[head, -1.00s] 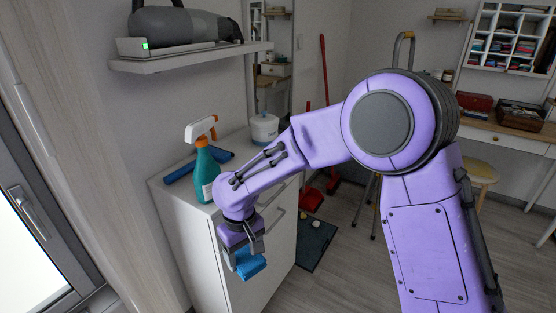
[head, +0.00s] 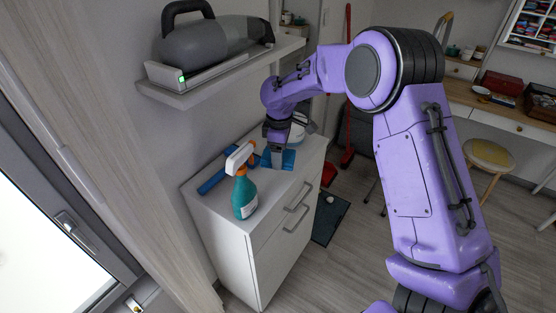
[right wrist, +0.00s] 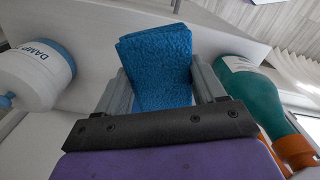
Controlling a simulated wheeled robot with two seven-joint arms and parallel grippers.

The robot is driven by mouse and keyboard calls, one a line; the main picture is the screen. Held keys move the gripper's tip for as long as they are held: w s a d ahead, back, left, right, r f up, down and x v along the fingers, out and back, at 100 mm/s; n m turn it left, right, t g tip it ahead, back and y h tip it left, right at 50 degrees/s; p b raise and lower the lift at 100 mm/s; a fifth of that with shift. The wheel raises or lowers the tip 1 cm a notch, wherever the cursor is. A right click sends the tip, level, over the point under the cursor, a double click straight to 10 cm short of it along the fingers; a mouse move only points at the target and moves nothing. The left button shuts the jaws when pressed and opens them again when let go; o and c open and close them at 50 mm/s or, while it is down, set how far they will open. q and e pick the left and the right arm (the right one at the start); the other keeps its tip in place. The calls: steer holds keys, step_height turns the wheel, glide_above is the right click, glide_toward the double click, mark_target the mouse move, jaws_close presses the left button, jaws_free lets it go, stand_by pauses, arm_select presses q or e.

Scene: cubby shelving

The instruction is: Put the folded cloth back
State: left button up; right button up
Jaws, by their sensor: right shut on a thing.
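The blue folded cloth (head: 288,161) is at the top of the white cabinet, between the spray bottle and the white tub. In the right wrist view the cloth (right wrist: 158,62) shows its terry texture and stands out between the two fingers. My right gripper (head: 277,158) points down and is shut on the cloth. I cannot tell whether the cloth touches the cabinet top. My left gripper is not in view.
A teal spray bottle (head: 244,196) stands near the cabinet's front left, close to the gripper. A blue tool (head: 212,182) lies behind it. A white tub marked DAMP (right wrist: 36,72) stands on the other side. A shelf (head: 190,92) with a grey handheld vacuum (head: 212,50) overhangs at left.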

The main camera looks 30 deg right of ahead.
steer(key=p, duration=0.1)
glide_above(279, 172)
step_height(279, 172, down, 5)
steer(key=shift+s+a+f, duration=0.1)
steer(key=shift+s+f, duration=0.05)
steer(key=shift+f, duration=0.05)
step_height(279, 172, down, 2)
steer(key=shift+f+p, duration=0.25)
steer(key=shift+p, duration=0.45)
steer(key=shift+f, duration=0.35)
steer(key=o, duration=1)
steer(key=shift+f, duration=0.1)
step_height(279, 172, up, 12)
steer(key=b, duration=0.2)
steer(key=shift+a+r+b, duration=0.15)
steer(key=shift+r+b, duration=0.05)
steer(key=shift+b, duration=0.15)
